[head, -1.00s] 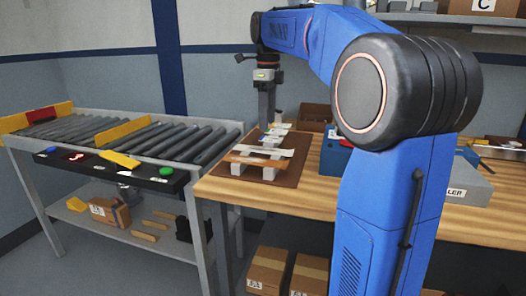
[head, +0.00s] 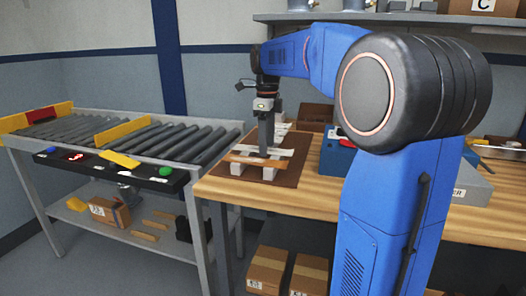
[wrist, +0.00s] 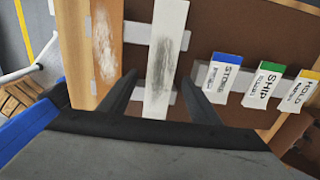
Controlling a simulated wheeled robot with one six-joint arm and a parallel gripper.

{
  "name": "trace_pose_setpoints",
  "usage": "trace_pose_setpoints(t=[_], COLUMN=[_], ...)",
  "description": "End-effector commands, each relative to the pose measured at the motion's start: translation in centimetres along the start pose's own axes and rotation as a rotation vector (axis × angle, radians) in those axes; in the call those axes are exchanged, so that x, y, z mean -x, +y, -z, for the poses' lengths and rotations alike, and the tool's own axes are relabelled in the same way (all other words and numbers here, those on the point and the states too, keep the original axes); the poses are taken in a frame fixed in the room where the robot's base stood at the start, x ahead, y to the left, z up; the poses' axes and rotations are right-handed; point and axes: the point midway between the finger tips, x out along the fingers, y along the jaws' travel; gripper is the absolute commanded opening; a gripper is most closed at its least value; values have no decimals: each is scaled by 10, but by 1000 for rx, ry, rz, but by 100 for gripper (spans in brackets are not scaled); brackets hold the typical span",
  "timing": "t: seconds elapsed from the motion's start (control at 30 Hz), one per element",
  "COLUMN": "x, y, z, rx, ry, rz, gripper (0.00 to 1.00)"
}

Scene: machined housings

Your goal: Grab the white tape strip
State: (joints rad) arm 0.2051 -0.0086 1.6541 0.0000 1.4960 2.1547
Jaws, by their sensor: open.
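The white tape strip (wrist: 166,60) has a grey smudge and runs away from me between my gripper's fingers in the wrist view. In the head view the pale strip (head: 283,151) lies across grey blocks on a brown mat. My gripper (wrist: 160,92) is open, with one finger on each side of the strip and no visible contact. In the head view my gripper (head: 266,153) points down over the mat and hides part of the strip.
An orange-brown strip (wrist: 106,45) with a whitish scuff lies left of the white one. Tags marked STORE (wrist: 221,75), SHIP (wrist: 265,84) and HOLD (wrist: 299,92) stand to the right on the brown mat (head: 232,175). A roller conveyor (head: 165,140) stands left of the table.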

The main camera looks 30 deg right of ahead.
Motion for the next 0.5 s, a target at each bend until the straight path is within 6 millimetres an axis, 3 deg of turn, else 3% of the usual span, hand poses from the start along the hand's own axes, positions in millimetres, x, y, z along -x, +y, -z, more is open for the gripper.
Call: trace_pose_setpoints(t=[0.07,0.23,0.5], x=[0,0,1], y=[0,0,0], z=[0,0,0], rx=[0,0,0], ry=[0,0,0], rz=[0,0,0], gripper=[55,14,13])
